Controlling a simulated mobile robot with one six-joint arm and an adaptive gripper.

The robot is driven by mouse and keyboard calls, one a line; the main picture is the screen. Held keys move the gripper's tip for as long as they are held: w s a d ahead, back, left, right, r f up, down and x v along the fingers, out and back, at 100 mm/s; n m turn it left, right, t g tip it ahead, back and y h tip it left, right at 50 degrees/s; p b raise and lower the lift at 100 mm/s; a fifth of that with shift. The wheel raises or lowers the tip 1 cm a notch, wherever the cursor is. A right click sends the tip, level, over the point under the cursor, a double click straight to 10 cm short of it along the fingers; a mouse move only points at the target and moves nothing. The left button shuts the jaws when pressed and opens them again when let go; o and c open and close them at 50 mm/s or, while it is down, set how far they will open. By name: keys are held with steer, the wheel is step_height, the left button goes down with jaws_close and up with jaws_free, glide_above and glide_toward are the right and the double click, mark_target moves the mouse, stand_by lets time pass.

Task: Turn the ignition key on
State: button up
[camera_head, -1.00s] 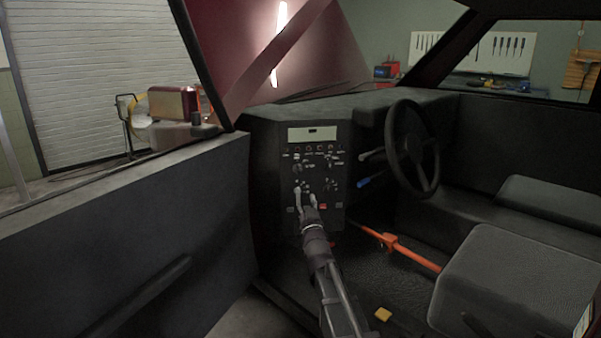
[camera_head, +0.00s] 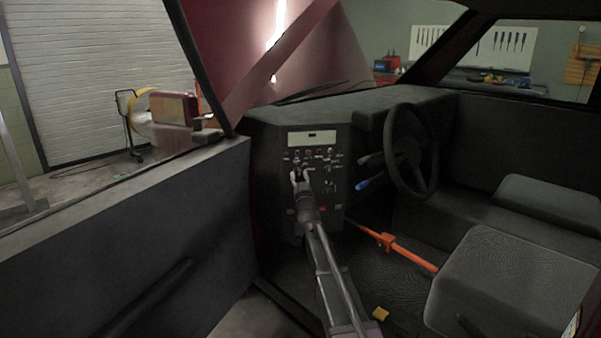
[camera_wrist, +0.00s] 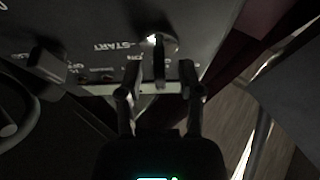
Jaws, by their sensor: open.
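The ignition key (camera_wrist: 159,62) stands out from the dark control panel, beside the "START" lettering in the wrist view. My gripper (camera_wrist: 160,88) is open, with one finger on each side of the key's lower end in that view. I cannot tell whether either finger touches it. In the head view my gripper (camera_head: 300,176) is in front of the upper left part of the control panel (camera_head: 333,222) and hides the key there.
A steering wheel (camera_head: 411,150) with stalks is right of the panel. An orange bar (camera_head: 408,251) runs across the footwell towards the seat (camera_head: 500,285). The dark door (camera_head: 110,245) bounds the left side. A black knob (camera_wrist: 47,65) is beside the key.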

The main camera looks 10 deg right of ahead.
steer(key=shift+w+r, duration=0.2)
steer(key=shift+w, duration=0.3)
steer(key=shift+c, duration=0.2)
